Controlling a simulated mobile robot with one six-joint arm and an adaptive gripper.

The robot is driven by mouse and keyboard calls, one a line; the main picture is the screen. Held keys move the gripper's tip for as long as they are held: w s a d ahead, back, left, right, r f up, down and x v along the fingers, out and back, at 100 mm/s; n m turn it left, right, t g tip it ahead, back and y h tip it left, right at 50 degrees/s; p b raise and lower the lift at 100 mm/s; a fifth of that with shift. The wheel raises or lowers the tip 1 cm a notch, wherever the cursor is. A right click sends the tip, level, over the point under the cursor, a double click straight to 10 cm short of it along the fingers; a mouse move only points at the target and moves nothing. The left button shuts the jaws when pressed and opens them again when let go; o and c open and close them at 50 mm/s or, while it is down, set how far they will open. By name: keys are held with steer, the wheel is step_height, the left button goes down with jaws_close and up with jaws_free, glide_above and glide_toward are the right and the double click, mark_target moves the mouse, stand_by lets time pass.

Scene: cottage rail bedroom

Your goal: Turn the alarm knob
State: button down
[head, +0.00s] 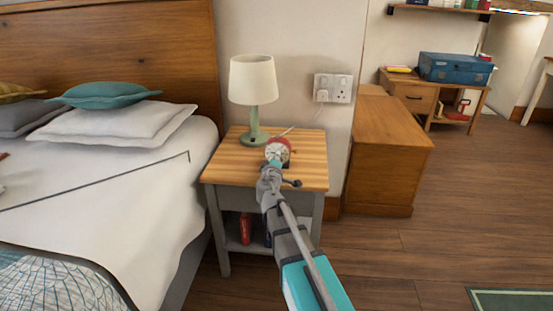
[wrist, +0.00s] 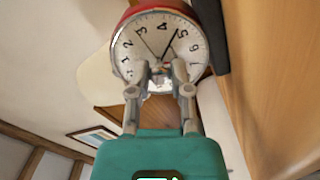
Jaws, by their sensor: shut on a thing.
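The red alarm clock (head: 278,149) with a white face stands on the wooden nightstand (head: 225,168). In the wrist view the clock's dial (wrist: 140,40) fills the upper middle, with dark hands and black numerals, rotated in the picture. My gripper (head: 271,165) reaches the front of the clock from the near side. In the wrist view my gripper (wrist: 164,68) has its two fingertips close together at the lower part of the dial. It is shut on the alarm knob, which is mostly hidden between the fingertips.
A green lamp (head: 254,85) with a cream shade stands behind the clock on the left. A small dark object (head: 292,183) lies near the nightstand's front edge. The bed (head: 110,180) is on the left. A wooden chest (head: 385,150) is on the right.

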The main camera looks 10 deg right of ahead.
steer(key=c, duration=0.5)
jaws_free()
steer(key=shift+c, duration=0.2)
steer(key=v, duration=1.2)
